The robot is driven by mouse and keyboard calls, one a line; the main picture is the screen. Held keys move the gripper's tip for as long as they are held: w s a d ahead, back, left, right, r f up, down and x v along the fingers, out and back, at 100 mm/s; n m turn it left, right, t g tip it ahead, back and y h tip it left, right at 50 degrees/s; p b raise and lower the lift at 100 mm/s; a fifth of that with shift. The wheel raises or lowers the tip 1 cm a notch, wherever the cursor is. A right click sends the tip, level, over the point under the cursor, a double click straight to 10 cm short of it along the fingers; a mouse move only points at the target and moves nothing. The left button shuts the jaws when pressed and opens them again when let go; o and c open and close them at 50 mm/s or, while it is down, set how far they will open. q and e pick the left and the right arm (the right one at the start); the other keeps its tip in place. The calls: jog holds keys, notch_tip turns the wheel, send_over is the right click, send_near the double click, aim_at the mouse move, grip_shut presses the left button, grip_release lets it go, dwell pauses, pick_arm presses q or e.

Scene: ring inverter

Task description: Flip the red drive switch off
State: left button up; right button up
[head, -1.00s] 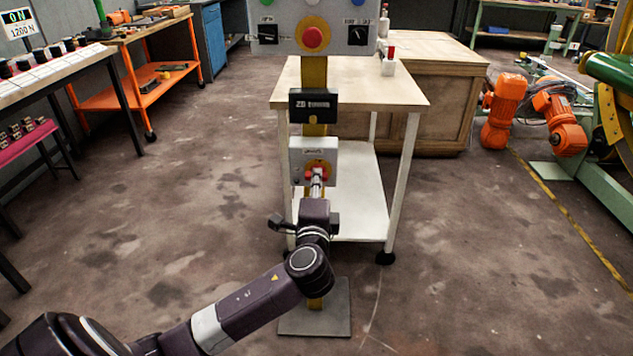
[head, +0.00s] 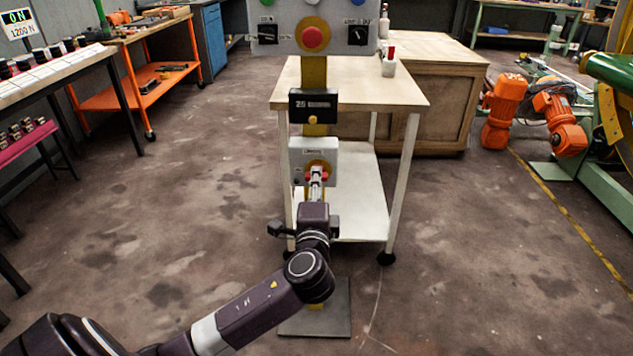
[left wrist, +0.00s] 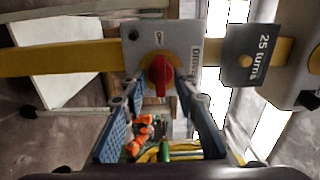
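The red drive switch (head: 323,176) sits on a yellow disc on a small grey box (head: 328,156) low on the yellow post. In the left wrist view the red handle (left wrist: 160,76) lies crosswise to the post, beside a partly covered "DRIVE" label. My left gripper (head: 316,176) is in front of the switch and hides part of it. In the left wrist view its two blue-padded fingers (left wrist: 160,100) are apart, one to each side of the handle, with gaps visible. I cannot tell how deep they reach around it. My right gripper is not in view.
A black counter (head: 313,105) above the box reads 25 turns (left wrist: 262,55). Higher up is a panel (head: 341,37) with a red mushroom button (head: 312,37). A pale table (head: 410,98) stands behind the post.

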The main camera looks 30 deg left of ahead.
pick_arm(q)
jog(key=v, duration=1.1)
